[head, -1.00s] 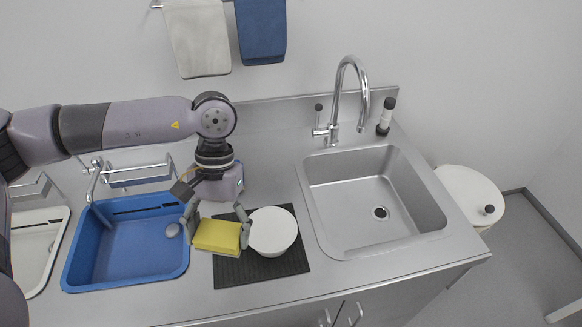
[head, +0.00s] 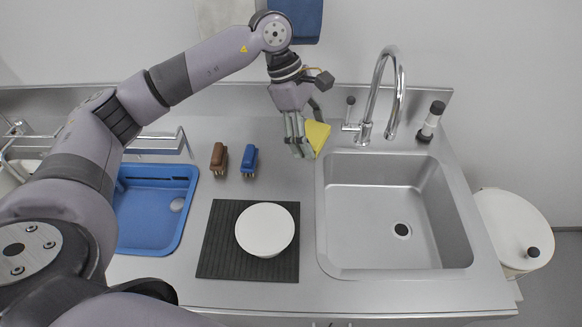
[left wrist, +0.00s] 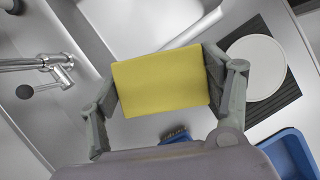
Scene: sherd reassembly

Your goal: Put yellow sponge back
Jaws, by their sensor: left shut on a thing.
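The yellow sponge (head: 317,136) is held by my left gripper (head: 307,137) at the back of the counter, just left of the faucet. In the left wrist view the sponge (left wrist: 160,83) fills the space between the two fingers, which are shut on its ends. I cannot tell whether its lower edge touches the counter. My right gripper is in neither view.
A brown brush (head: 218,158) and a blue brush (head: 249,160) stand left of the sponge. A white round bowl or plate (head: 265,229) sits on a black ribbed mat (head: 222,262). A blue basin (head: 150,225) is at left.

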